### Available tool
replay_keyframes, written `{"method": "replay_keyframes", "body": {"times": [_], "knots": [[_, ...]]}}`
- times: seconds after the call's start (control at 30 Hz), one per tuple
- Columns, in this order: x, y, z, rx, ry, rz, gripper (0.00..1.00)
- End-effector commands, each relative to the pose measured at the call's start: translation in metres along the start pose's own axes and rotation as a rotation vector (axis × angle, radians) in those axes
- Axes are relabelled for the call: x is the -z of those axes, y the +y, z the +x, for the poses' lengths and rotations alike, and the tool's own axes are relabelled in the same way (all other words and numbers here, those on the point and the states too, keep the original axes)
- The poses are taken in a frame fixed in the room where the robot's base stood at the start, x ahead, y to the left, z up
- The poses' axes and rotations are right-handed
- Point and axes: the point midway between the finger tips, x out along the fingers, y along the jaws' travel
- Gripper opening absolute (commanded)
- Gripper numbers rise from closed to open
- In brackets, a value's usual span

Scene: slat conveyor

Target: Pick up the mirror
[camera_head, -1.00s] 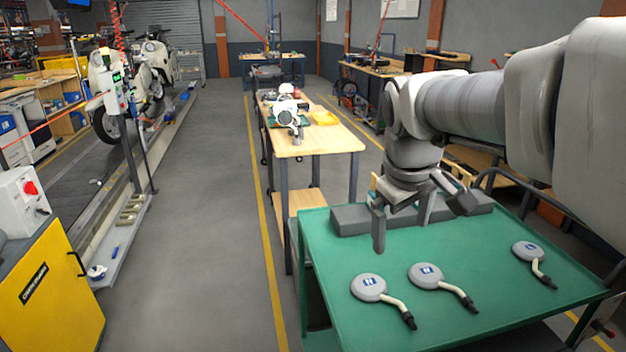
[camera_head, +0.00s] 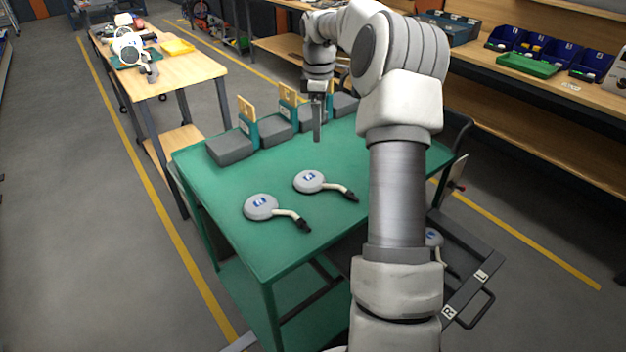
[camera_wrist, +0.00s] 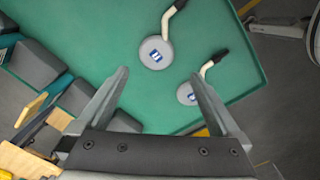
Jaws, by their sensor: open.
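Two mirrors with round grey backs, blue labels and pale bent stems lie on the green table (camera_head: 215,185). In the head view one mirror (camera_head: 261,207) is nearer and left, the other mirror (camera_head: 310,181) farther and right. A third mirror (camera_head: 433,238), partly hidden by my arm, lies in a dark tray marked R and L. My gripper (camera_head: 317,118) hangs over the table's far part, empty and open. The wrist view shows one mirror (camera_wrist: 155,52) just beyond the gap between my fingertips (camera_wrist: 158,73) and another mirror (camera_wrist: 188,93) by the right finger.
Grey blocks (camera_head: 232,148) with upright teal and wooden pieces line the table's far edge. The dark tray (camera_head: 480,275) is at the right, beside my arm. A wooden bench (camera_head: 200,72) stands behind left; shelving with blue bins (camera_head: 550,50) is at right.

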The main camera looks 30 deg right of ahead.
Motion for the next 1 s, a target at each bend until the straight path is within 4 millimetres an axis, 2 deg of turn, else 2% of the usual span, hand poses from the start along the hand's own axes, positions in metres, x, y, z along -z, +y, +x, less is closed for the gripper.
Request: {"method": "replay_keyframes", "body": {"times": [0.1, 0.27, 0.73, 0.83, 1.0], "knots": [[-0.009, 0.009, 0.011, 0.018, 0.009, -0.015, 1.00], [-0.014, 0.013, 0.025, 0.026, 0.011, -0.023, 1.00], [-0.013, 0.010, 0.119, 0.026, 0.012, -0.022, 1.00], [-0.013, 0.010, 0.131, 0.025, 0.011, -0.023, 1.00], [-0.013, 0.010, 0.138, 0.024, 0.011, -0.022, 1.00]]}}
